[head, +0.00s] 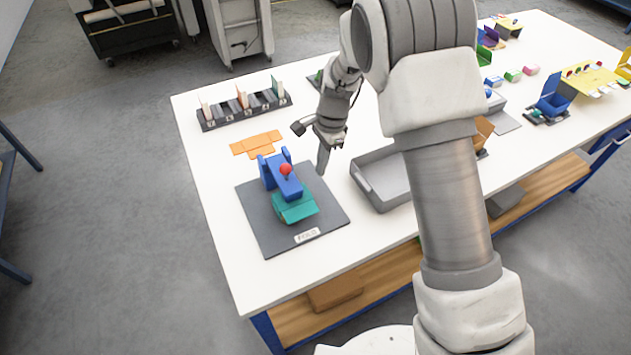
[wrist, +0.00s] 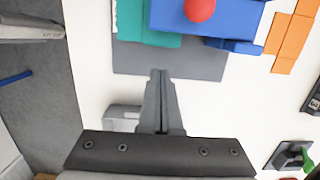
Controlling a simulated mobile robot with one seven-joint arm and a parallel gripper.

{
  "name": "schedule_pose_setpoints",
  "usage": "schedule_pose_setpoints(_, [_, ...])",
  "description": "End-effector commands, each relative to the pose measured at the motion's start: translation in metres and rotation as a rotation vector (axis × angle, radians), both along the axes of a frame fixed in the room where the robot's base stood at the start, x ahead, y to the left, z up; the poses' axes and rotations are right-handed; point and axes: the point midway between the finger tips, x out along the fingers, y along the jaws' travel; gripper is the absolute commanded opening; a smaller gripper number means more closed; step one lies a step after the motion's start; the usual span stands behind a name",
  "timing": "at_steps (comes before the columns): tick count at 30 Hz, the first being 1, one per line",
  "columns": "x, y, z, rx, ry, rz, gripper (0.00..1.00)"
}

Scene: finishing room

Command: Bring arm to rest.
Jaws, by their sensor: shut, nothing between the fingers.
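My gripper (head: 323,160) is shut and empty, pointing down above the white table (head: 222,220) beside the right back edge of a dark grey mat (head: 257,230). In the wrist view its fingers (wrist: 161,80) are together with nothing between them. My arm crosses the right of the head view and hides part of the table.
On the mat stand a blue fixture (head: 287,188) with a red ball (head: 285,169) and a teal piece (head: 296,207). A grey tray (head: 368,185) lies to the right. Orange flat pieces (head: 258,143) and a dark slotted rack (head: 245,112) are behind. The table's front left is clear.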

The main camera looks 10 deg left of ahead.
Motion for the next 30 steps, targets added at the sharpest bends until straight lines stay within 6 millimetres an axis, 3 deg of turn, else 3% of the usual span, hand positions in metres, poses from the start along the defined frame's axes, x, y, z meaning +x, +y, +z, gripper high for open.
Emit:
schedule_pose_setpoints(16, [0.000,0.000,0.004,0.001,-0.001,0.000,0.00])
schedule_pose_setpoints(19, [0.000,-0.004,0.013,0.006,-0.011,0.010,0.00])
schedule_pose_setpoints(23, [-0.002,-0.019,0.043,0.024,-0.050,0.055,0.00])
schedule_pose_setpoints(30, [-0.022,-0.065,0.119,0.049,-0.162,0.202,0.00])
